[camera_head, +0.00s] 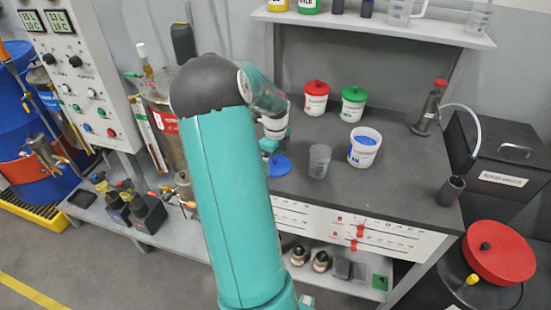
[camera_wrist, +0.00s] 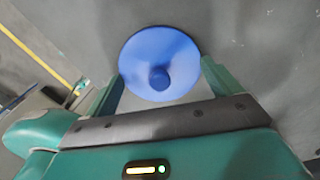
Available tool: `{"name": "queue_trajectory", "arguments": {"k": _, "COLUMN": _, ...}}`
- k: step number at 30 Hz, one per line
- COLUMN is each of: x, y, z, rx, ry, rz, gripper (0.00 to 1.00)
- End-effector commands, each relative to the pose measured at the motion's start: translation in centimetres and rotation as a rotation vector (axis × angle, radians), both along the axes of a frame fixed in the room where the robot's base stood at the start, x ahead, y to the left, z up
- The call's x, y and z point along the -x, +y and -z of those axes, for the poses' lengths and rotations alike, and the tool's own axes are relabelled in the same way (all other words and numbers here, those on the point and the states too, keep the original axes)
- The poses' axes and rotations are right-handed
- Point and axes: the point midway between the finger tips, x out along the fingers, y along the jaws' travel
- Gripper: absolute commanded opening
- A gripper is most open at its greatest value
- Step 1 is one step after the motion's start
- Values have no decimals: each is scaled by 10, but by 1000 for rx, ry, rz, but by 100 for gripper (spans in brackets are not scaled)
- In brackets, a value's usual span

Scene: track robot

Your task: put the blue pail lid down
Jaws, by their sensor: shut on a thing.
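The blue pail lid (camera_head: 280,166) is a round disc at the left end of the dark bench top. It also shows in the wrist view (camera_wrist: 160,45), with its round knob facing the camera. My gripper (camera_wrist: 162,74) is shut on the lid, one finger on each side. In the head view my arm hides most of the gripper and part of the lid. I cannot tell whether the lid touches the bench.
A clear beaker (camera_head: 319,161) stands between the lid and the blue pail. Behind are a red-lidded pail (camera_head: 315,101) and a green-lidded pail (camera_head: 352,108). A dark cup (camera_head: 451,191) stands at the front right. The front middle of the bench top (camera_head: 385,195) is bare.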

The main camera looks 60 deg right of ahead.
Motion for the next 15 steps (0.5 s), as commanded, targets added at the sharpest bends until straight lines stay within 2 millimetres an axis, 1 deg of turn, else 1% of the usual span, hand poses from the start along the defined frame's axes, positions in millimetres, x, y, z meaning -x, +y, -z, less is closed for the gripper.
{"name": "queue_trajectory", "arguments": {"k": 6, "x": 0, "y": 0, "z": 3, "rx": -1, "ry": 0, "rz": 0, "gripper": 69}}
{"name": "queue_trajectory", "arguments": {"k": 7, "x": 0, "y": 0, "z": 3, "rx": 0, "ry": 0, "rz": 0, "gripper": 94}}
{"name": "queue_trajectory", "arguments": {"k": 8, "x": 0, "y": 0, "z": 3, "rx": 0, "ry": 0, "rz": 0, "gripper": 100}}
{"name": "queue_trajectory", "arguments": {"k": 15, "x": 0, "y": 0, "z": 2, "rx": 0, "ry": 0, "rz": 0, "gripper": 100}}
